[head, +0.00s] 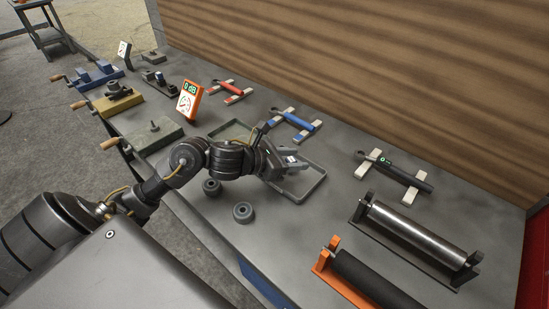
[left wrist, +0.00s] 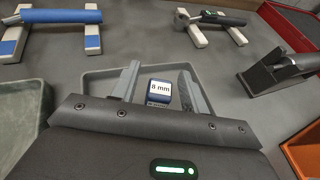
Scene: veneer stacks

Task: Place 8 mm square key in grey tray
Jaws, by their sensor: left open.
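The 8 mm square key (left wrist: 160,92) is a small dark blue block with a white "8 mm" label. In the left wrist view it stands between the two fingers of my left gripper (left wrist: 161,88), which are open with gaps beside it. It shows within the outline of the grey tray (left wrist: 97,88); its underside is hidden. In the head view my left gripper (head: 290,163) is over the grey tray (head: 309,191), and the key's white label (head: 291,159) shows at the fingers. My right gripper is not in view.
A greenish tray (left wrist: 24,112) lies just left of the grey one. Two dark round pieces (head: 243,212) sit in front of the trays. Blue (head: 295,122) and black (head: 394,171) handled tools rest on pale supports behind. Roller stands (head: 420,236) are at the right.

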